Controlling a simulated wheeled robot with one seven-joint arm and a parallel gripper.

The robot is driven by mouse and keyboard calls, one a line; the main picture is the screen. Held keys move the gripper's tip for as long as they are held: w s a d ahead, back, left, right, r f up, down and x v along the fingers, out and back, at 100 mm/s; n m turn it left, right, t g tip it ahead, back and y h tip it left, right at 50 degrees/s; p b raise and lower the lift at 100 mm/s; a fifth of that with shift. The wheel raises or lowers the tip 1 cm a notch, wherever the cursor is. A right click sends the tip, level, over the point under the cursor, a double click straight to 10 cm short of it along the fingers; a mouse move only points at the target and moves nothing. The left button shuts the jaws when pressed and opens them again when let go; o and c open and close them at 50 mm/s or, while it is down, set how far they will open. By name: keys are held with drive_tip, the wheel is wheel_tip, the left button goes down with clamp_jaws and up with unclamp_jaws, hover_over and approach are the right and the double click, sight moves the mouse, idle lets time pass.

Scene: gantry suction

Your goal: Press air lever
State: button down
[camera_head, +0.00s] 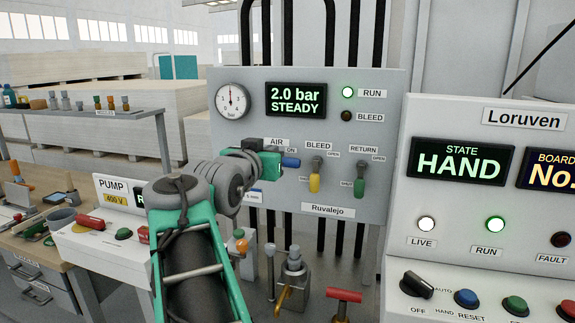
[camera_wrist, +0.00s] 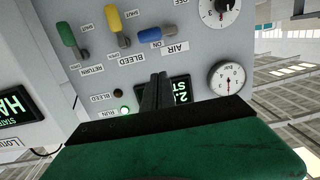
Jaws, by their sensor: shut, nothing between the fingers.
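The AIR lever (camera_head: 290,162) has a blue handle lying sideways on the grey Ruvalejo panel (camera_head: 350,100), beside its ON label. It also shows in the wrist view (camera_wrist: 152,35). My gripper (camera_head: 270,160) is in front of the panel at the lever's left end and hides part of its mount in the head view. In the wrist view my fingers (camera_wrist: 160,78) are together and empty, with a visible gap in the picture between their tips and the blue handle. I cannot tell their depth from the panel.
A yellow BLEED lever (camera_head: 315,178) and a green RETURN lever (camera_head: 360,182) stand to the right. The display (camera_head: 296,98) reads 2.0 bar STEADY beside a gauge (camera_head: 232,101); the RUN lamp is lit. The Loruven console (camera_head: 450,120) stands at right. Valve fittings (camera_head: 293,275) stand below.

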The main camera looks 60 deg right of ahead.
drive_tip(key=shift+s+d+r, duration=0.15)
drive_tip(key=shift+s+r, duration=0.2)
drive_tip(key=shift+s, duration=0.05)
drive_tip(key=d+f+p, duration=0.1)
drive_tip(key=d, duration=0.2)
drive_tip(key=w+d+f+p, duration=0.1)
drive_tip(key=d+f, duration=0.1)
drive_tip(key=d, duration=0.2)
drive_tip(key=d+f+p, duration=0.1)
drive_tip(key=d+f, duration=0.1)
drive_tip(key=d, duration=0.1)
drive_tip(key=shift+w+d, duration=0.2)
drive_tip(key=shift+w, duration=0.2)
